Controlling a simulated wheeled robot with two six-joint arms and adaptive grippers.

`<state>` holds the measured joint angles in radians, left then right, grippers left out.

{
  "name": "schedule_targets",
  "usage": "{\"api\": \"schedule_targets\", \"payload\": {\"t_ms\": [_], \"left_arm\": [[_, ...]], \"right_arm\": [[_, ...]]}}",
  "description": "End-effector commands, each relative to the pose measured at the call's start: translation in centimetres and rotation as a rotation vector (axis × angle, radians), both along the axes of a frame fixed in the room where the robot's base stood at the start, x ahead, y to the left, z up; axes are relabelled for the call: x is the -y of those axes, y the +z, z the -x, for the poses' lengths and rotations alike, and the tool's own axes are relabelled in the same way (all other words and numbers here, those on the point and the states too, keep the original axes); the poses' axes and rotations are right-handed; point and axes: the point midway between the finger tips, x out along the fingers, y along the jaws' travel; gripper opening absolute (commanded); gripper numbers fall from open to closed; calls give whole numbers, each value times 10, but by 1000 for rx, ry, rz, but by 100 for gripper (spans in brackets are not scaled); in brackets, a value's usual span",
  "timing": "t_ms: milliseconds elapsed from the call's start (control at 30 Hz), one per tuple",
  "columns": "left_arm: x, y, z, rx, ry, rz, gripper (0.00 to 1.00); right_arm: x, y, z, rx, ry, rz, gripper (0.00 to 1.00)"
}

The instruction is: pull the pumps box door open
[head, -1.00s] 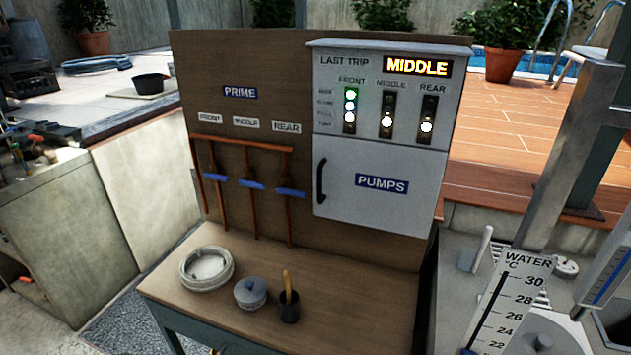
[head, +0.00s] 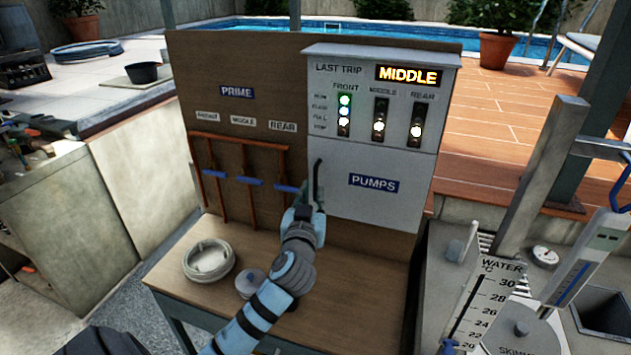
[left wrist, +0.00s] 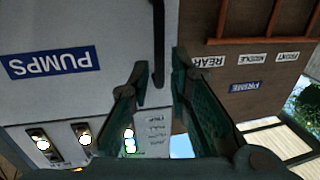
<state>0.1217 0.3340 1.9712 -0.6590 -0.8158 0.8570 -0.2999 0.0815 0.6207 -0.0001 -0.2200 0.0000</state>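The pumps box door (head: 385,208) is a grey panel with a blue PUMPS label, and it looks closed. Its dark vertical handle (head: 317,178) is on the door's left side. My left gripper (head: 308,188) is at the handle and hides its lower part. In the left wrist view, which shows the box upside down, the handle (left wrist: 158,45) lies between the two separated fingers of my left gripper (left wrist: 160,65). Gaps show on both sides of the handle, so the gripper is open around it. My right gripper is not in view.
Above the door, an indicator panel (head: 364,106) shows LAST TRIP MIDDLE. Copper pipes with blue levers (head: 247,180) stand left of the handle.

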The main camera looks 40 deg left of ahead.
Motion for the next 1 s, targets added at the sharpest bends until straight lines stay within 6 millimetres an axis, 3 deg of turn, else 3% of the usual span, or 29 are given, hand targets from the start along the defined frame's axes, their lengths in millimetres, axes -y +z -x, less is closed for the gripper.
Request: {"api": "schedule_targets", "payload": {"t_ms": [100, 300, 600, 733, 1000], "left_arm": [[-14, 1, -23, -1, 0, 0, 18], [-25, 0, -43, -2, -1, 1, 18], [-27, -1, -46, -3, -1, 1, 18], [-27, -1, -46, -3, -1, 1, 0], [-27, -1, -46, -3, -2, 1, 0]], "right_arm": [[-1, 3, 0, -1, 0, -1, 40], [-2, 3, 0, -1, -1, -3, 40], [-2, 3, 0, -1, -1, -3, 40], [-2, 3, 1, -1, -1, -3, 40], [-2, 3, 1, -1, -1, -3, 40]]}}
